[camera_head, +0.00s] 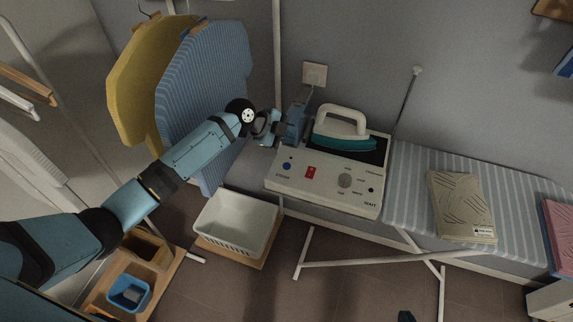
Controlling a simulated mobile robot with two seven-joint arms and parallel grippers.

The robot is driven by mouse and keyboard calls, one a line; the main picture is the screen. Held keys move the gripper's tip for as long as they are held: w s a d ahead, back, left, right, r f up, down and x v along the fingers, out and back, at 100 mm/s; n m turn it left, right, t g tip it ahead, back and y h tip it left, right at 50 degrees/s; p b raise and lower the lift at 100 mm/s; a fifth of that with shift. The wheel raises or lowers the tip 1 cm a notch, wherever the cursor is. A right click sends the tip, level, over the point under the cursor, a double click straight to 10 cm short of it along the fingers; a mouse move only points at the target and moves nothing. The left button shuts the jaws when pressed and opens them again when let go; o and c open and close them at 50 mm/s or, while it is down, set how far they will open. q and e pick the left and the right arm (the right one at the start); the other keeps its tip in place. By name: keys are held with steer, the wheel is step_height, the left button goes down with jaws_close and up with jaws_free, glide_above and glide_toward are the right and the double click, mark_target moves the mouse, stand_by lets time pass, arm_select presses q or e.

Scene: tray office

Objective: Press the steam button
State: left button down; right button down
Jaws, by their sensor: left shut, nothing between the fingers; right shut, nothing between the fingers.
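The steam station (325,195) is a white box on the ironing board, with its control panel facing me. A round blue button (287,165) is at the panel's left end, with small lettering below it that looks like the steam label. My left gripper (300,123) is shut and empty, behind and above the blue button, beside the iron. It appears apart from the button. Only a dark tip of what seems my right gripper (405,316) shows at the bottom edge, shut.
An iron (343,130) with a teal body rests on the station. A white basket (236,222) stands lower left. Blue and yellow boards (205,90) hang behind my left arm. A socket (314,74) is on the wall.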

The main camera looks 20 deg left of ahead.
arm_select(q)
steer(key=b, duration=0.5)
glide_above(287, 167)
step_height(287, 167, down, 8)
steer(key=shift+a+r, duration=0.1)
steer(key=shift+r, duration=0.05)
steer(key=shift+f+b, duration=0.3)
steer(key=shift+f, duration=0.25)
stand_by(1.0)
steer(key=shift+f, duration=0.1)
steer(key=shift+f+b, duration=0.3)
steer(key=shift+b, duration=0.2)
